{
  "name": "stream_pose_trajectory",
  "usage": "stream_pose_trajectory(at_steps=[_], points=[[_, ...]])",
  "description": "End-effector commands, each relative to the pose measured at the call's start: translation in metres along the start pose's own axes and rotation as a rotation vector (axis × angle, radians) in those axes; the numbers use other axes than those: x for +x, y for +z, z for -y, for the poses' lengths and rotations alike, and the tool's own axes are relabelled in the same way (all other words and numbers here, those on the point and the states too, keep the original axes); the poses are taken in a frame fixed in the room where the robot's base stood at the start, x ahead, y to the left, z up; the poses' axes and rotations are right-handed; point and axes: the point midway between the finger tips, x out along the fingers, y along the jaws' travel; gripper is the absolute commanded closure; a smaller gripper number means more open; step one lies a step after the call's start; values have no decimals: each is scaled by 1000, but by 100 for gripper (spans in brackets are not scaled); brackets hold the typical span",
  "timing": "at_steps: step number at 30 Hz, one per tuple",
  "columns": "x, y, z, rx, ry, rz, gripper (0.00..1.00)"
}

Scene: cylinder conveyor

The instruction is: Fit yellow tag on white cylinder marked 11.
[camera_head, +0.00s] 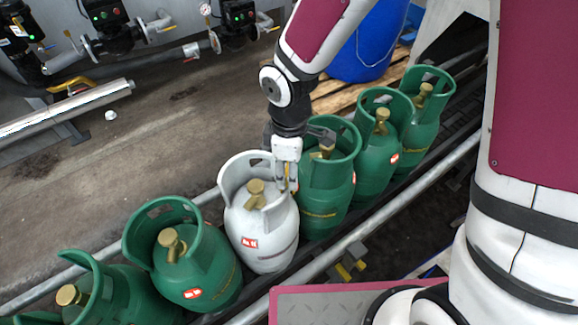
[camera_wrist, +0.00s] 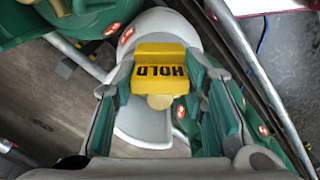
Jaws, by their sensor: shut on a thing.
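The white cylinder (camera_head: 267,240) stands upright in the row, with a red label whose number is too small to read. Its brass valve (camera_head: 255,190) sits inside the raised collar. My gripper (camera_head: 286,186) is over the right side of this collar. In the wrist view, my gripper (camera_wrist: 160,76) is shut on the yellow tag (camera_wrist: 161,66), marked HOLD, with a green-lined finger on each side. Behind the tag are the white cylinder's body (camera_wrist: 188,27), part of its collar (camera_wrist: 140,128) and its partly covered valve (camera_wrist: 160,101). I cannot tell whether the tag touches the collar or valve.
Green cylinders stand close on both sides, one left (camera_head: 205,275) and one right (camera_head: 320,205). Metal conveyor rails (camera_head: 340,247) run along the row. A blue barrel (camera_head: 368,45) stands on a pallet behind. Pipes and valves (camera_head: 110,40) line the back left.

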Motion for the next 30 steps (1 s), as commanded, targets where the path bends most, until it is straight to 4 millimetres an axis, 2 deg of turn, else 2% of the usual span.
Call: stream_pose_trajectory(at_steps=[23,24,27,30], points=[[18,0,0,0,-1,0,90],[18,0,0,0,0,0,59],[18,0,0,0,0,0,38],[18,0,0,0,0,0,38]])
